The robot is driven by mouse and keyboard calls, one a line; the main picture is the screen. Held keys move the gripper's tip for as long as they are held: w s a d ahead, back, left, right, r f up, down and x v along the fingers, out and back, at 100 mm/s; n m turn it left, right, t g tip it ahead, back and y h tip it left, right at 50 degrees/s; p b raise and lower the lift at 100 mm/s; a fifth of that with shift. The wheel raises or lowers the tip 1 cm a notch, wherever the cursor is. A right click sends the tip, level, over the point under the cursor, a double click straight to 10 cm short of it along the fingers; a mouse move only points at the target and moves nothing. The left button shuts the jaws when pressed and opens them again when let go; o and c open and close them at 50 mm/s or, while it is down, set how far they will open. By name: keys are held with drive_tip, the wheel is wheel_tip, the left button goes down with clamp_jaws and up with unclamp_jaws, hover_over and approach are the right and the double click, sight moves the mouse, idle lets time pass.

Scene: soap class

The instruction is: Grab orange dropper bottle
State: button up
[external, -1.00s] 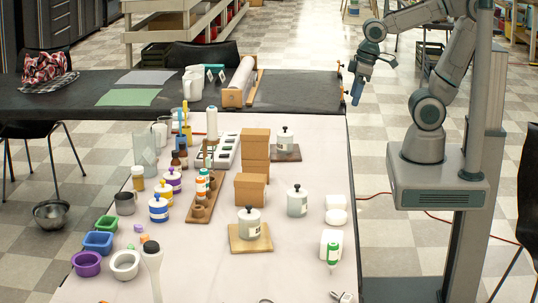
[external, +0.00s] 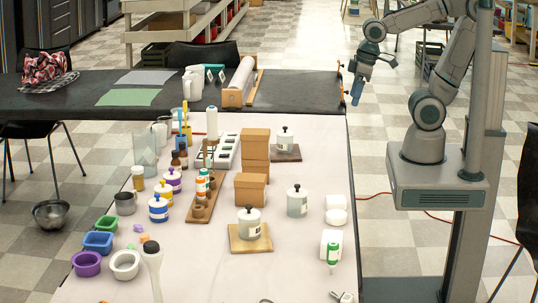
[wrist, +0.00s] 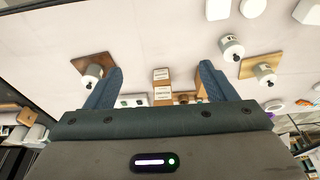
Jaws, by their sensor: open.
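A small bottle with an orange band (external: 201,187) stands upright in the wooden rack (external: 197,214) left of the table's middle in the external view. I cannot make out the orange bottle in the wrist view.
Cardboard boxes (external: 250,190) stand right of the rack. White jars (external: 297,202) stand farther right, some on wooden boards.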

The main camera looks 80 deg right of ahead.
drive_tip(key=shift+c, duration=0.4)
drive_tip(key=c, duration=0.5)
drive_tip(key=n+t+y+b, duration=0.1)
drive_tip(key=n+t+b, duration=0.15)
drive_tip(key=b, duration=0.75)
approach(204, 178)
drive_tip(key=shift+p+x, duration=0.45)
drive_tip(key=shift+x, duration=5.85)
